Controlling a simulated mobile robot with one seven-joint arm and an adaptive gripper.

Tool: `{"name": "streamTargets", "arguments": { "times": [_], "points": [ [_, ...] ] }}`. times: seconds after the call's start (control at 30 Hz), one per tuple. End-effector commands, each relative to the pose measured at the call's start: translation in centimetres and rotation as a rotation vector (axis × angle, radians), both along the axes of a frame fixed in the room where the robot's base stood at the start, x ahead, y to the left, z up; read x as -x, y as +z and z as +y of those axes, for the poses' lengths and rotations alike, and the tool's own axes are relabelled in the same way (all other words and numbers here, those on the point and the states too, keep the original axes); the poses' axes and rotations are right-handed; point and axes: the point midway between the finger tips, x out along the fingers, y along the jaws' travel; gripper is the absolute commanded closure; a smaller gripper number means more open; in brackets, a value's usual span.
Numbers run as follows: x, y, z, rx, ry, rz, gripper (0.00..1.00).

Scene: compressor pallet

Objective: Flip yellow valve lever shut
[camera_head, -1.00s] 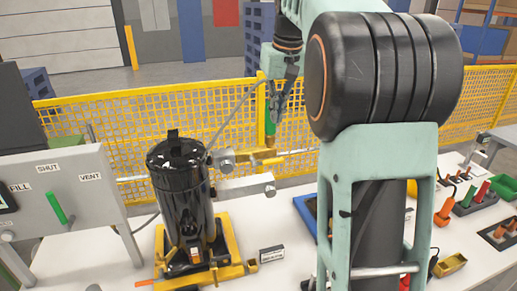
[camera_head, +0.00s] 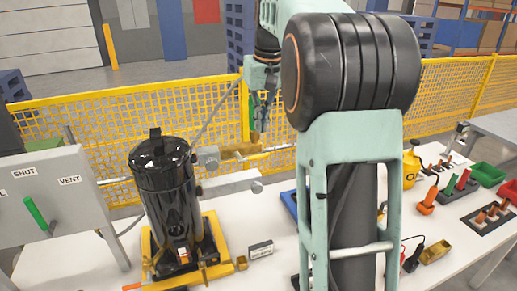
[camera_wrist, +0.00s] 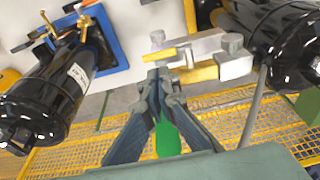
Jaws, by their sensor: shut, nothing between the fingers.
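The yellow valve lever (camera_head: 240,152) is at the silver fitting beside the tall black cylinder (camera_head: 165,190). In the wrist view, a yellow lever part (camera_wrist: 165,53) points left from the silver valve block (camera_wrist: 212,44), and another yellow part (camera_wrist: 200,73) lies under the block. My gripper (camera_head: 261,128) is just above and right of the lever in the head view. In the wrist view my gripper (camera_wrist: 162,78) is shut and empty, with its tips close to the yellow parts. I cannot tell whether they touch.
A grey panel (camera_head: 60,195) with a green lever (camera_head: 36,214) stands at the left. A yellow mesh fence (camera_head: 120,120) runs behind the white table. A small label stand (camera_head: 260,249) sits in front. Tools and coloured bins (camera_head: 487,174) are at the right.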

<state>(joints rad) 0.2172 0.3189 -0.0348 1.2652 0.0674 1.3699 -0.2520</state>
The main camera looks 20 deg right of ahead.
Motion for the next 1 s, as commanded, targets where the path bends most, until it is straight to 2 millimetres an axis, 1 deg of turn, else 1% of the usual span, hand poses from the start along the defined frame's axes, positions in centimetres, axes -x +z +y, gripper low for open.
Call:
{"name": "streamTargets", "arguments": {
  "times": [0.03,0.2,0.4,0.6,1.0],
  "points": [
    [-0.1,-1.3,0.1,-0.001,0.001,0.005,1.00],
    [-0.8,-4.7,0.1,-0.001,0.001,0.004,1.00],
    [-1.5,-7.4,0.1,-0.001,0.001,0.001,1.00],
    [-1.7,-8.5,0.1,0.000,0.001,0.000,1.00],
    [-1.7,-8.5,0.0,-0.004,0.000,0.000,1.00]
  ]
}}
